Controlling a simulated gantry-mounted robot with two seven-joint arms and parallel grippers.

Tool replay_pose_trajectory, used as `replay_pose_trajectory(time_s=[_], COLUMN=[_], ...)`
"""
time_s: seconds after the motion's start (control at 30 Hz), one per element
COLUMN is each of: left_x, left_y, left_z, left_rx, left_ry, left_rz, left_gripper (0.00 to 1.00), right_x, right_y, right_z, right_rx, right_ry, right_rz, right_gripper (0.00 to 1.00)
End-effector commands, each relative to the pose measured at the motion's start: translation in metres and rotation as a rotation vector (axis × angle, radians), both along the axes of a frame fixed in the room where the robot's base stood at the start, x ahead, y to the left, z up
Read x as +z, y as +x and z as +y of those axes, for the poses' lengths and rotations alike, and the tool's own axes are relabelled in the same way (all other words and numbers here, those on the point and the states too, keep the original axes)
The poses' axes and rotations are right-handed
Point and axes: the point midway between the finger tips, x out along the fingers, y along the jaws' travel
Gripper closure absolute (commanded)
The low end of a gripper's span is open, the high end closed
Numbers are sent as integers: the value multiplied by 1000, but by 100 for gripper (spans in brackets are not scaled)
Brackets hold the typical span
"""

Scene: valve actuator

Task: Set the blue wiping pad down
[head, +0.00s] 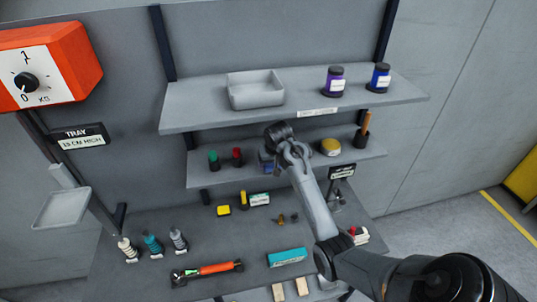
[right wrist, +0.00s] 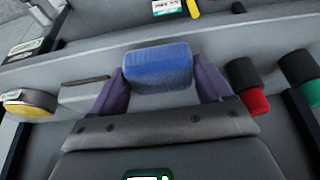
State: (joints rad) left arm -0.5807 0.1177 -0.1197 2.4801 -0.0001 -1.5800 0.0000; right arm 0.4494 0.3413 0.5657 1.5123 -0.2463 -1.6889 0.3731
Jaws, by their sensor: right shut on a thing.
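The blue wiping pad (right wrist: 158,67) sits between the two fingers of my right gripper (right wrist: 160,82) in the right wrist view. The gripper is shut on it. In the head view my right gripper (head: 272,158) is at the lower shelf (head: 205,179), and a small part of the blue pad (head: 268,169) shows below it. The pad is close to the shelf, between the red-capped item and the yellow round tin. I cannot tell whether its underside touches the shelf. My left gripper is not in view.
On the lower shelf, green-capped (head: 213,160) and red-capped (head: 237,157) items stand left of the gripper, and a yellow round tin (head: 330,147) stands right. The upper shelf (head: 200,119) overhangs, with a grey bin (head: 256,90) and two jars. Bottles and tools occupy the bench below.

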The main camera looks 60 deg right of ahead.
Motion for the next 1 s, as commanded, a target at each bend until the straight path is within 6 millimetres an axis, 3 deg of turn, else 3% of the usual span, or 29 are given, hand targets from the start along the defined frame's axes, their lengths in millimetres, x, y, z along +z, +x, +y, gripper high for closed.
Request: replay_pose_trajectory(time_s=[0.1,0.7,0.8,1.0], left_x=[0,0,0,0], left_y=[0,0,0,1], left_z=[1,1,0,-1], left_rx=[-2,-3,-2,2], left_ry=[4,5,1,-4], left_rz=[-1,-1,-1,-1], left_gripper=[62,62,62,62], right_x=[1,1,-12,-15], right_y=[13,46,45,45], right_z=[-14,-47,-45,-45], right_rx=[-1,-2,0,-1], right_ry=[0,1,0,0], right_rz=[0,-1,1,0], right_gripper=[46,46,46,46])
